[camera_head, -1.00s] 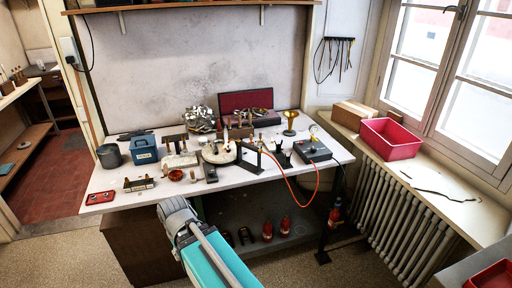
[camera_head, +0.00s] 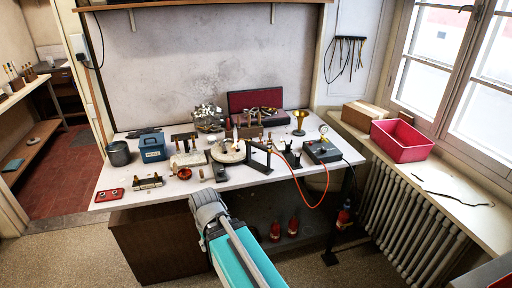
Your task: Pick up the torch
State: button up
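A workbench (camera_head: 137,181) with a white top stands ahead, crowded with small tools. An orange hose (camera_head: 299,188) loops over its front edge, from near a black bracket stand (camera_head: 259,163) toward a grey box with a dial (camera_head: 321,151). The torch is too small to make out surely; something slim lies at the hose's upper end by the stand. My arm reaches in from the bottom, its grey joint in front of the bench's front edge. My gripper does not show.
A blue box (camera_head: 152,148), a grey pot (camera_head: 118,154), a red tray (camera_head: 109,195) and a brass funnel (camera_head: 299,122) stand on the bench. Red bottles (camera_head: 292,227) are below. A red bin (camera_head: 401,141) sits on the sill above a radiator (camera_head: 398,210). Bare floor lies in front.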

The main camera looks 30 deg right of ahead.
aim_at(254, 144)
jog(key=z, duration=0.05)
jog(key=i, duration=1)
jog(key=u, duration=0.05)
